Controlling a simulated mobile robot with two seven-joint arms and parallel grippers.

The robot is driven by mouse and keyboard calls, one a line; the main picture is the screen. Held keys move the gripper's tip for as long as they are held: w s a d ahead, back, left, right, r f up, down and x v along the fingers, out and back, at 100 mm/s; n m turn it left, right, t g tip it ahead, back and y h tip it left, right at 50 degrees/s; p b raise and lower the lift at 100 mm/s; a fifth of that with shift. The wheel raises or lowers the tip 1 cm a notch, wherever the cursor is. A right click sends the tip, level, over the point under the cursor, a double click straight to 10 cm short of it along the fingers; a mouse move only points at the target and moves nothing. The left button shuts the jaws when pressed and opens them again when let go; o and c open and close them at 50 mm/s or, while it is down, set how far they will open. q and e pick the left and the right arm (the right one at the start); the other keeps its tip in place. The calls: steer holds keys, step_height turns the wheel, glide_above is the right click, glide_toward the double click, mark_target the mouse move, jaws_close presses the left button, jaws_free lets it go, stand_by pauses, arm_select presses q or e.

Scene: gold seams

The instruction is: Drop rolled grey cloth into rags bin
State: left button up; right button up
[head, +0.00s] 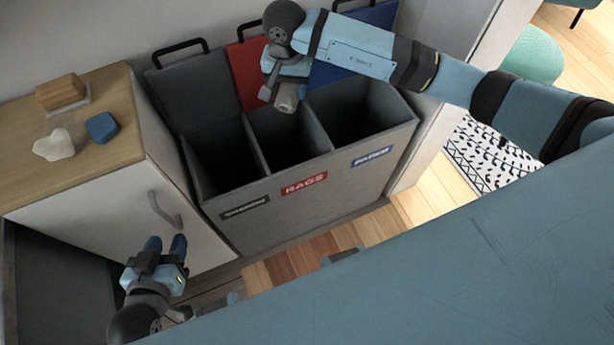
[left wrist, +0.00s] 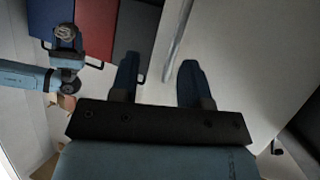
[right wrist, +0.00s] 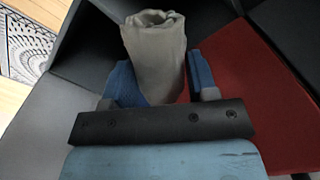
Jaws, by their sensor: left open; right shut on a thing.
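The rolled grey cloth (head: 287,97) is held in my right gripper (head: 277,92), above the back part of the middle compartment. In the right wrist view the cloth (right wrist: 155,50) stands between the two blue fingers of the gripper (right wrist: 160,82), its rolled end pointing away. The rags bin (head: 303,186) is the middle compartment, with a red RAGS label on the front and a raised red lid (head: 246,72). My left gripper (head: 165,250) is open and empty in front of the white cabinet; its spread fingers show in the left wrist view (left wrist: 158,80).
The compartment on the left (head: 212,160) has a grey lid raised, and the one on the right, labelled PAPER (head: 372,157), a blue lid. On the wooden cabinet top (head: 100,165) are a brown block (head: 61,92), a white piece (head: 54,145) and a blue block (head: 101,127).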

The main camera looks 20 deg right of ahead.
steer(key=shift+f, duration=0.5)
arm_select(q)
steer(key=r+t, duration=0.1)
steer(key=w+d+r+h+b, duration=0.1)
steer(key=r, duration=0.1)
steer(key=w+d+r+t+b, duration=0.1)
steer(key=shift+d+r+t+h, duration=0.2)
steer(key=shift+r+t+h, duration=0.1)
steer(key=shift+h, duration=0.1)
arm_select(e)
step_height(320, 180, down, 5)
steer(key=shift+r, duration=0.15)
steer(key=o, duration=1)
